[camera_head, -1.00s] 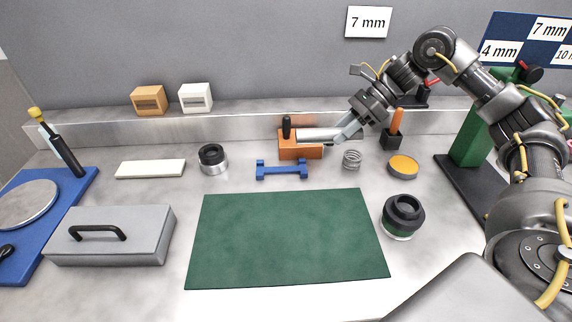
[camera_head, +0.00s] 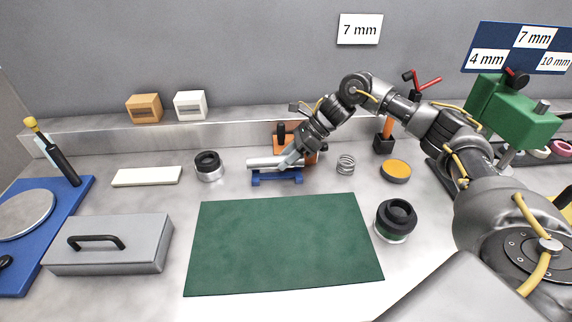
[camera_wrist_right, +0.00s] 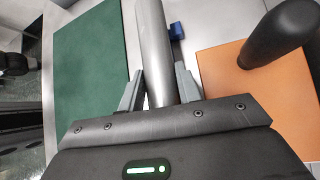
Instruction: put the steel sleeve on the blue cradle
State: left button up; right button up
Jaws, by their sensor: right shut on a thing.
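The steel sleeve (camera_head: 264,163) is a bright cylinder lying level in my right gripper (camera_head: 293,160). The gripper is shut on its right part. The sleeve is over or just behind the blue cradle (camera_head: 278,181), roughly lengthwise with it; I cannot tell whether they touch. In the right wrist view the sleeve (camera_wrist_right: 153,45) runs away between the fingers (camera_wrist_right: 160,85), and a small piece of the blue cradle (camera_wrist_right: 176,31) shows to its right; the rest of the cradle is hidden. My left gripper is not in view.
An orange block (camera_head: 284,129) with a black knob stands close behind the gripper. A spring (camera_head: 345,164) and an orange-topped disc (camera_head: 396,171) lie to the right, a black-and-steel ring (camera_head: 209,166) to the left. The green mat (camera_head: 285,245) in front is bare.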

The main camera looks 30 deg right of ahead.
notch_tip(320, 180, down, 3)
jog(key=shift+r, duration=0.1)
jog(key=o, duration=0.9)
jog(key=shift+c, duration=0.2)
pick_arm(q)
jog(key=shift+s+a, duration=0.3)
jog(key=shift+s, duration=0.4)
pick_arm(e)
jog(key=shift+d+r, duration=0.1)
jog(key=shift+v, duration=1.2)
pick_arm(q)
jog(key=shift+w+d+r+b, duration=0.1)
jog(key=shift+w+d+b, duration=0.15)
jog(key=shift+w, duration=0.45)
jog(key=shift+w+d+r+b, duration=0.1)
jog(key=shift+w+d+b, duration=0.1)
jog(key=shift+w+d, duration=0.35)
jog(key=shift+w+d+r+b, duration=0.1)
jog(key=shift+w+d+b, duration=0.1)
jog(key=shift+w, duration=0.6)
pick_arm(e)
jog(key=v, duration=0.9)
jog(key=shift+d, duration=0.2)
jog(key=shift+r, duration=0.1)
